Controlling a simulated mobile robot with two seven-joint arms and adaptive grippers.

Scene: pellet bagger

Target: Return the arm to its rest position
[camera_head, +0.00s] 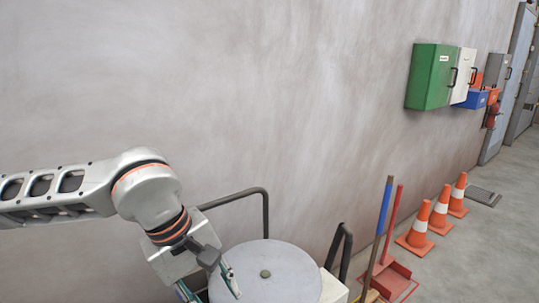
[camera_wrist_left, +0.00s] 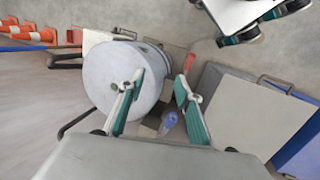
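My left arm comes in from the left in the head view, with its left gripper (camera_head: 209,290) pointing down beside a round grey drum lid (camera_head: 268,272). In the left wrist view the same gripper (camera_wrist_left: 160,82) has its two teal-padded fingers apart, with nothing between them. One finger overlaps the picture of the pale drum (camera_wrist_left: 112,72); I cannot tell whether they touch. What looks like my right gripper (camera_wrist_left: 262,25) shows partly at the top right of the left wrist view, and its opening is unclear. It is outside the head view.
Dark bent rails (camera_head: 265,205) stand by the drum. Long-handled tools (camera_head: 384,220), a red dustpan (camera_head: 393,280) and orange cones (camera_head: 418,225) stand to the right. A green wall box (camera_head: 428,77) hangs above. Open floor (camera_head: 480,255) lies at the far right.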

